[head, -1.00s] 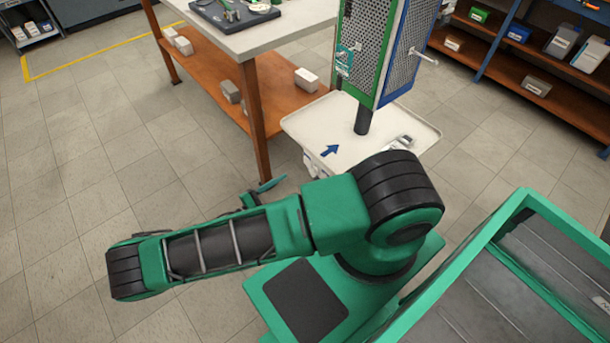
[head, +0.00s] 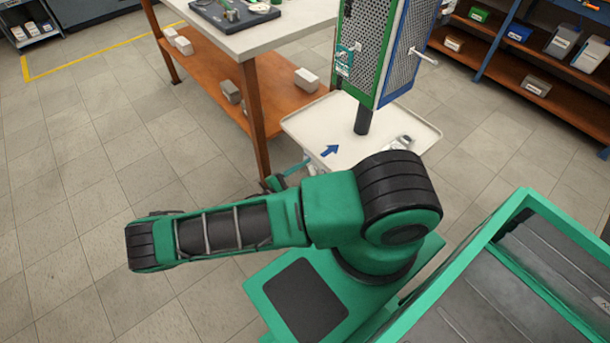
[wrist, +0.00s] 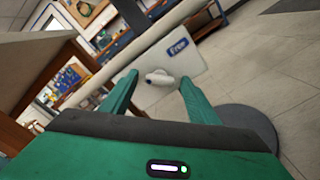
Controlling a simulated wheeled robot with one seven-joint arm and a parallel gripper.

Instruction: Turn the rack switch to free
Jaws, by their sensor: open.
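The rack switch (wrist: 160,78) is a small white knob with a blue mark at its lower left end, on a pale panel (wrist: 150,97). A blue label reading "Free" (wrist: 178,47) is on the panel above and right of the knob. The blue mark points away from this label. My gripper (wrist: 159,82) is open, with its green fingers either side of the knob in the wrist view. Gaps show between knob and fingers; the depth left is unclear. In the head view, my gripper (head: 287,174) is partly hidden by my arm, near the rack's tray (head: 372,148).
The rack carries a green and blue perforated panel (head: 372,40) on a dark post above the tray, which bears a blue arrow. A wooden workbench (head: 252,110) stands close by on the left. Shelves (head: 520,70) line the back right. Floor at left is clear.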

